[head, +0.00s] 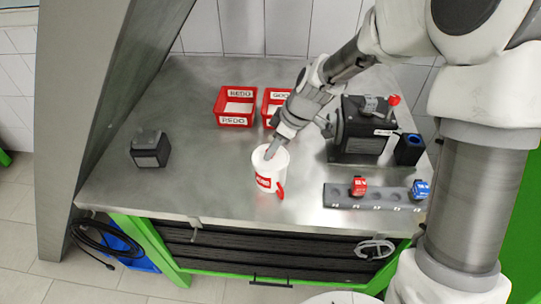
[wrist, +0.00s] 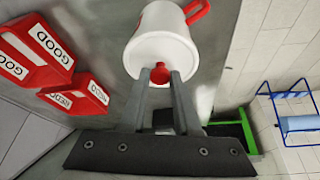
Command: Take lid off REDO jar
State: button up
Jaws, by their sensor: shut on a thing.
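The REDO jar (head: 264,183) is white with a red label and a red handle. It stands upright near the front middle of the bench, and its white body (wrist: 166,20) also shows in the wrist view. Its round white lid (wrist: 150,50) has a small red knob (wrist: 160,78). My gripper (head: 271,152) comes down from the upper right onto the top of the jar. In the wrist view its fingertips (wrist: 160,74) are shut on the red knob. The lid appears to sit on the jar's rim; I see no clear gap.
Two red bins, REDO (head: 235,107) and GOOD (head: 271,103), stand behind the jar. A black pump (head: 360,135) and a dark rack (head: 345,197) with red and blue pieces are to the right. A small black block (head: 150,151) is left. Bench space left of the jar is clear.

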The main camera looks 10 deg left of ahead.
grip_shut()
